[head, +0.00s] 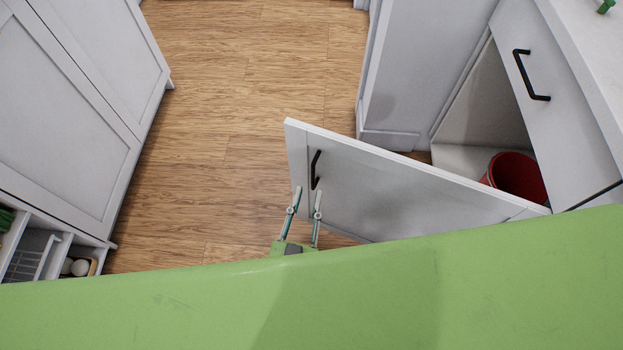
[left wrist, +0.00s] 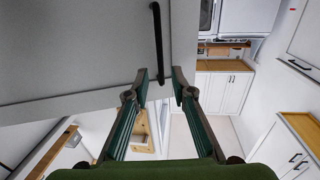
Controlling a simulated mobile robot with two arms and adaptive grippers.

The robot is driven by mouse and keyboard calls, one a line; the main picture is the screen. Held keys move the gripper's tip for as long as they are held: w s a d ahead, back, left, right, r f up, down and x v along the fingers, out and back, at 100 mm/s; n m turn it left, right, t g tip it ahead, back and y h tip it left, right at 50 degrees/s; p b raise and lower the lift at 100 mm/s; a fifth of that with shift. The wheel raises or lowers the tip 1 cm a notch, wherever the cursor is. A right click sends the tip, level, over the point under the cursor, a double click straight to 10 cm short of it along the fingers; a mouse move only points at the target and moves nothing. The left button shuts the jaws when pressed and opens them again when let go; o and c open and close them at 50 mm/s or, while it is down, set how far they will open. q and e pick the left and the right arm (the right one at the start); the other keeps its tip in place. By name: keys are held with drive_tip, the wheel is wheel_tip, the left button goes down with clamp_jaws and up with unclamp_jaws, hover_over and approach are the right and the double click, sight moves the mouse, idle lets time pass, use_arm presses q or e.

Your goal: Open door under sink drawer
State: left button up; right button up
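The white cabinet door (head: 385,185) under the counter stands swung far out from its cabinet. Its black bar handle (head: 316,170) is near the door's free edge. The door (left wrist: 80,45) and handle (left wrist: 157,45) also show in the left wrist view. My left gripper (head: 307,193) is at the near end of the handle, fingers apart. In the left wrist view the open fingertips (left wrist: 160,80) lie on either side of the handle's line, with nothing clamped between them. Whether they touch the door cannot be told. My right gripper is not in view.
A red bin (head: 517,177) stands inside the opened cabinet. A closed drawer front with a black handle (head: 530,75) is at the right. The wooden floor (head: 240,120) between is clear.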

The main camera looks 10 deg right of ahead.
use_arm(q)
drive_tip(key=shift+v, duration=2.35)
